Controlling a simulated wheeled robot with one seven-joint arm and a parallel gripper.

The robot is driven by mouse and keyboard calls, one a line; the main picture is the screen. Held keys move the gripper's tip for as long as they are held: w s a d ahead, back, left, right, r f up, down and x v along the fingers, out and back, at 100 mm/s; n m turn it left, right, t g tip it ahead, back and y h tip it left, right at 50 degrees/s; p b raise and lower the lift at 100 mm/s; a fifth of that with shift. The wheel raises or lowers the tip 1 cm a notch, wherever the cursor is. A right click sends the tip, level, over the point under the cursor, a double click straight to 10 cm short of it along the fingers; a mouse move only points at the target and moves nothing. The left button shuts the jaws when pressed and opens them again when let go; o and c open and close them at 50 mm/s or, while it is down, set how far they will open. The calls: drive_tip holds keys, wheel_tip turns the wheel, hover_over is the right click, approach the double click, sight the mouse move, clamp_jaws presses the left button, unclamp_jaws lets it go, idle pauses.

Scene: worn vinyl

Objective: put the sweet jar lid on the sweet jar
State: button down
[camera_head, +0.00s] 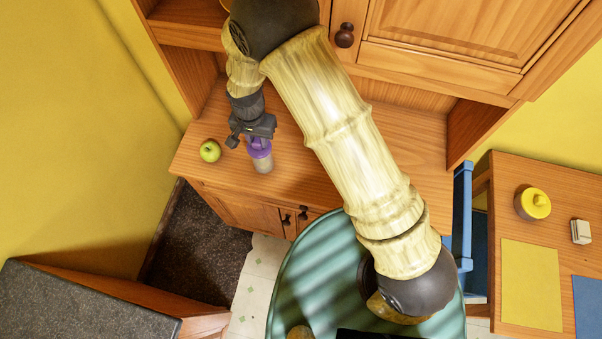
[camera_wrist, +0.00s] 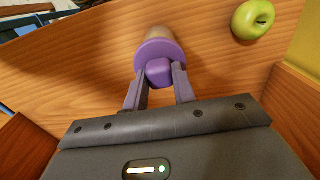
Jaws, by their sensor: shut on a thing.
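The sweet jar (camera_head: 263,164) is a small greyish-brown jar standing on the wooden cabinet top. It also shows in the wrist view (camera_wrist: 158,33), beyond the lid. The purple sweet jar lid (camera_head: 260,150) is at the jar's top; in the wrist view the lid (camera_wrist: 157,51) has a wide rim and a square knob. My gripper (camera_wrist: 159,76) is shut on the knob of the lid. In the head view my gripper (camera_head: 255,137) is right above the jar. I cannot tell whether the lid is fully seated.
A green apple (camera_head: 210,151) lies left of the jar on the cabinet top (camera_head: 320,170). Cabinet doors with a knob (camera_head: 344,35) hang above. A side table at the right holds a yellow-lidded pot (camera_head: 533,203). A round teal table (camera_head: 310,265) stands in front.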

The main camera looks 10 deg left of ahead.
drive_tip(key=shift+w+d, duration=0.1)
drive_tip(key=shift+w, duration=0.05)
drive_tip(key=shift+f+b, duration=0.4)
drive_tip(key=shift+f, duration=0.2)
idle(0.3)
drive_tip(key=c, duration=1.1)
unclamp_jaws()
drive_tip(key=shift+o, duration=0.2)
drive_tip(key=shift+r, duration=0.1)
drive_tip(key=shift+r+p, duration=2.65)
drive_tip(key=shift+r, duration=1.3)
drive_tip(key=shift+r, duration=0.1)
